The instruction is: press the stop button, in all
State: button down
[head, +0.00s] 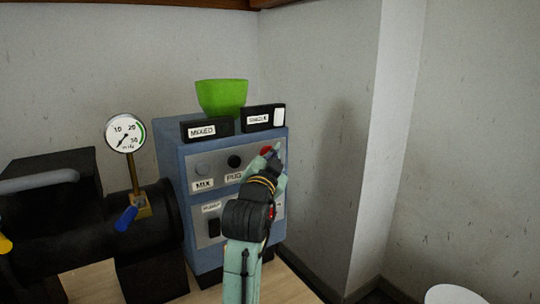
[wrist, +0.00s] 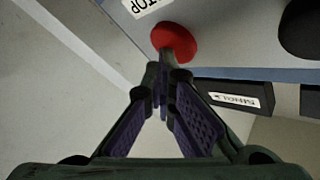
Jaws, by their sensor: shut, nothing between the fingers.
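The red stop button (head: 265,151) sits at the upper right of the blue control box's grey panel (head: 222,165), partly hidden by my gripper. In the wrist view the red mushroom-shaped button (wrist: 175,42) shows near a white label (wrist: 147,6) ending in "TOP". My gripper (head: 276,152) is shut and empty, its fingertips right at the button. In the wrist view the closed fingertips (wrist: 160,72) overlap the button's near edge. I cannot tell whether they touch it.
A green bowl-like block (head: 221,97) and two black label boxes, one marked "MIXED" (head: 208,129), stand on the control box. A pressure gauge (head: 125,133) and black machine (head: 80,225) are to the left. Walls stand close behind and right.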

jog(key=shift+a+f, duration=0.15)
jog(key=shift+a, duration=0.15)
jog(key=shift+s+d+f, duration=0.15)
jog(key=shift+s+d, duration=0.4)
jog(key=shift+s, duration=0.15)
jog(key=s+d, duration=0.1)
jog(key=s, duration=0.1)
jog(key=s+d, duration=0.2)
dwell(0.4)
dwell(0.4)
